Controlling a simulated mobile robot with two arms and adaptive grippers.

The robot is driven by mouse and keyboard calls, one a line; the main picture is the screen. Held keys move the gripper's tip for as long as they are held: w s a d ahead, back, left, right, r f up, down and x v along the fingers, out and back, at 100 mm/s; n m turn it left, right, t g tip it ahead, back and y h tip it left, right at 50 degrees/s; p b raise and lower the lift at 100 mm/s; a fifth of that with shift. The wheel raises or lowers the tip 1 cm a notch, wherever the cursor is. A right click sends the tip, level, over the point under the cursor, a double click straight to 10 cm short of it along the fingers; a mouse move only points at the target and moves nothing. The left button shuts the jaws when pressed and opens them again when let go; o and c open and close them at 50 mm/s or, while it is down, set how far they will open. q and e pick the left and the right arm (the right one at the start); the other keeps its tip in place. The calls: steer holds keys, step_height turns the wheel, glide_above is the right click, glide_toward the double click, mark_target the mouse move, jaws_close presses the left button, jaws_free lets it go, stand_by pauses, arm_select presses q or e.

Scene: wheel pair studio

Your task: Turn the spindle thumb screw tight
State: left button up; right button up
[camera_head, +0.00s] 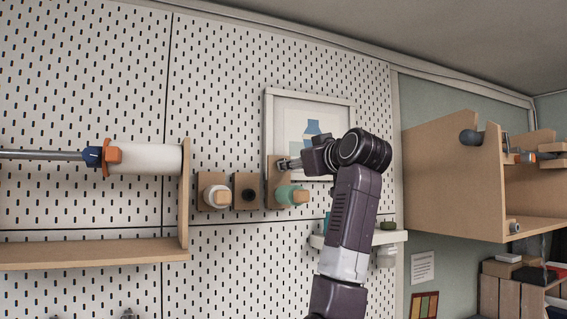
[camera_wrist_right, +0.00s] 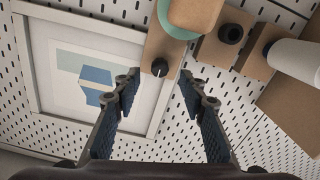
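A small dark knob (camera_wrist_right: 160,67), which looks like the thumb screw, stands out from a wooden plate (camera_wrist_right: 158,44) in the right wrist view. The same plate carries a teal roll with a wooden square end (camera_head: 291,195). My right gripper (camera_head: 288,164) is at the top of this plate in the head view and hides the knob there. In the wrist view my right gripper (camera_wrist_right: 160,84) is open, with its fingertips on either side of the knob and gaps visible on both sides. I cannot make out my left gripper.
A white roll on its plate (camera_head: 214,192) and a dark socket plate (camera_head: 248,191) sit to the left. A framed picture (camera_head: 340,103) hangs behind my right gripper. A wooden shelf (camera_head: 95,252) is at left, a wooden cabinet (camera_head: 448,180) at right. Bare pegboard lies above.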

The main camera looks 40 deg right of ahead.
steer(key=p+x, duration=0.2)
steer(key=x, duration=0.1)
steer(key=shift+r, duration=0.35)
steer(key=shift+w+d+f+p, duration=0.15)
steer(key=shift+w+p, duration=0.1)
steer(key=shift+w, duration=0.25)
steer(key=shift+w+d+f+p, duration=0.15)
steer(key=shift+w+p, duration=0.1)
steer(key=shift+w, duration=0.4)
steer(key=shift+c, duration=0.3)
arm_select(q)
steer(key=s+r, duration=0.2)
steer(key=r, duration=0.1)
steer(key=shift+s+a+r, duration=0.2)
steer(key=shift+s+r, duration=0.1)
arm_select(e)
jaws_close()
